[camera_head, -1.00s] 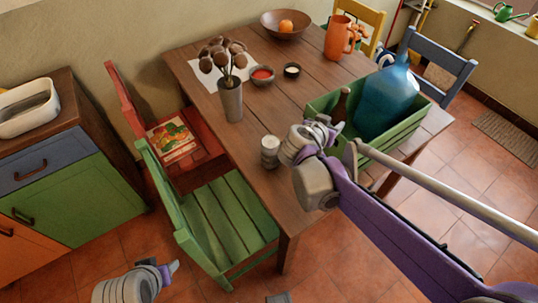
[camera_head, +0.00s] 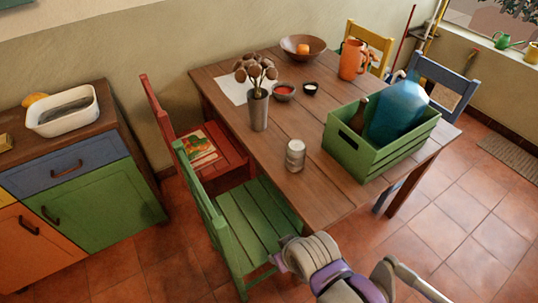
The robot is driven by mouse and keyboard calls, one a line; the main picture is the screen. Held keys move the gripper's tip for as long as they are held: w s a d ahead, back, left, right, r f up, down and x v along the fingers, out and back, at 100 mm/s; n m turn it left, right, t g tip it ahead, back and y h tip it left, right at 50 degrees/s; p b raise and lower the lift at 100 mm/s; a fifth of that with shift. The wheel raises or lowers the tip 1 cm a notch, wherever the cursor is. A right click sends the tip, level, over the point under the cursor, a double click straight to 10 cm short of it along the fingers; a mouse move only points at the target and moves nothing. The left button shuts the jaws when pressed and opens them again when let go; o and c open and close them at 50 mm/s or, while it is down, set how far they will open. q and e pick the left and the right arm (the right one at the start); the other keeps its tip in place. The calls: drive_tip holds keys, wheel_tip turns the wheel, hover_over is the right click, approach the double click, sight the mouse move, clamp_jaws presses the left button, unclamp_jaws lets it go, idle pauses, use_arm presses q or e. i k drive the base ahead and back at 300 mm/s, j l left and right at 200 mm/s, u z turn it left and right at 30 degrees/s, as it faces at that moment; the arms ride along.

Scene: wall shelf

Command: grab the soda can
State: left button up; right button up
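The soda can (camera_head: 295,155), a small pale silver cylinder, stands upright on the wooden table (camera_head: 310,195) near its front left edge. My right gripper (camera_head: 279,262) is low in the picture, beyond the table's near edge and in front of the green chair. It is well apart from the can and nothing shows in it. Its fingers are small and partly hidden by the wrist, so their opening is unclear. My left gripper is out of view.
A green crate (camera_head: 365,158) with a blue jug (camera_head: 397,112) and a brown bottle stands right of the can. A vase (camera_head: 258,110) of brown flowers stands behind it. A green chair (camera_head: 250,225) and a red chair (camera_head: 215,150) flank the table's left side.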

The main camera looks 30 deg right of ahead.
sight(296, 150)
drive_tip(key=l+u, duration=0.1)
drive_tip(key=u, duration=0.4)
drive_tip(key=k+l+u, duration=0.1)
drive_tip(key=u, duration=0.35)
drive_tip(key=l+u, duration=0.1)
drive_tip(key=u, duration=0.4)
drive_tip(key=k+l, duration=0.2)
drive_tip(key=l, duration=0.15)
drive_tip(key=k+l, duration=0.2)
drive_tip(key=l, duration=0.15)
drive_tip(key=k+l, duration=0.2)
drive_tip(key=l, duration=0.15)
drive_tip(key=k+l, duration=0.2)
drive_tip(key=l, duration=0.15)
